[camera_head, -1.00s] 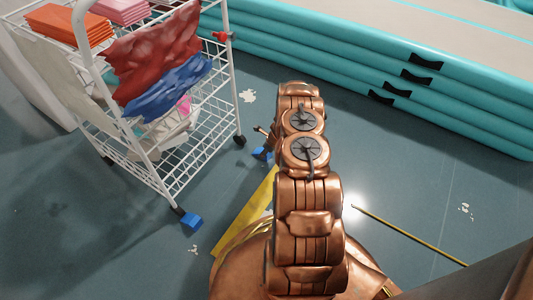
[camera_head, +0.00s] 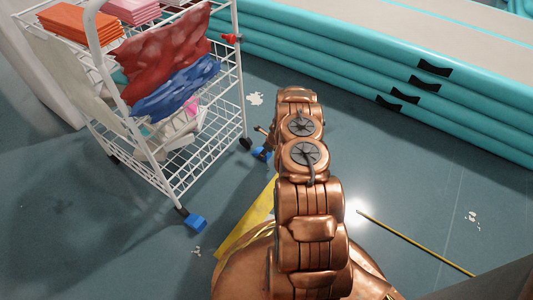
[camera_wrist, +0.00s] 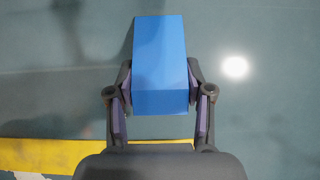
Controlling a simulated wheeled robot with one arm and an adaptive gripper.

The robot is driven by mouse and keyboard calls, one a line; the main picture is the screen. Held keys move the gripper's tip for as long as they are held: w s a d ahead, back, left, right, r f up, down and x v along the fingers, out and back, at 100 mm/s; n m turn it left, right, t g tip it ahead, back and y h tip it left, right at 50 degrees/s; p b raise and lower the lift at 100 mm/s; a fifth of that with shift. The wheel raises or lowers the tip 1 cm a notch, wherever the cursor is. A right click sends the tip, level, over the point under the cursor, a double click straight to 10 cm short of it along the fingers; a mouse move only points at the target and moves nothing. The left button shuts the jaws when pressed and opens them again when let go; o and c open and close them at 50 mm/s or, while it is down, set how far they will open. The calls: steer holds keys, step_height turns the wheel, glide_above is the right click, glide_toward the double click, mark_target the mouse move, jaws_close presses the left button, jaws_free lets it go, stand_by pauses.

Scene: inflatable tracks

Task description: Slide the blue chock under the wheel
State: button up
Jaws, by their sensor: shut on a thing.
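My gripper (camera_wrist: 160,98) is shut on a blue chock (camera_wrist: 160,55), with one finger on each side of it in the wrist view. In the head view the held chock (camera_head: 261,154) shows as a small blue piece low over the floor, partly hidden by my arm. It is to the right of and below the trolley's right wheel (camera_head: 245,143), with a small gap visible between them. A second blue chock (camera_head: 196,223) lies on the floor at the trolley's front wheel (camera_head: 182,211) and seems to touch it.
The white wire trolley (camera_head: 185,180) holds folded orange and pink cloths, with red and blue cloths draped over it. A yellow strip (camera_head: 243,222) lies on the floor beside my arm. A thin yellow pole (camera_head: 415,242) lies at the right. Teal inflatable tracks (camera_head: 400,80) are stacked behind.

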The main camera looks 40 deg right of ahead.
steer(key=shift+w+a, duration=0.2)
steer(key=shift+w, duration=0.5)
steer(key=shift+w+a, duration=0.2)
steer(key=shift+w, duration=0.45)
steer(key=o, duration=1.3)
steer(key=shift+r, duration=0.1)
steer(key=shift+v, duration=5.9)
steer(key=shift+s, duration=0.15)
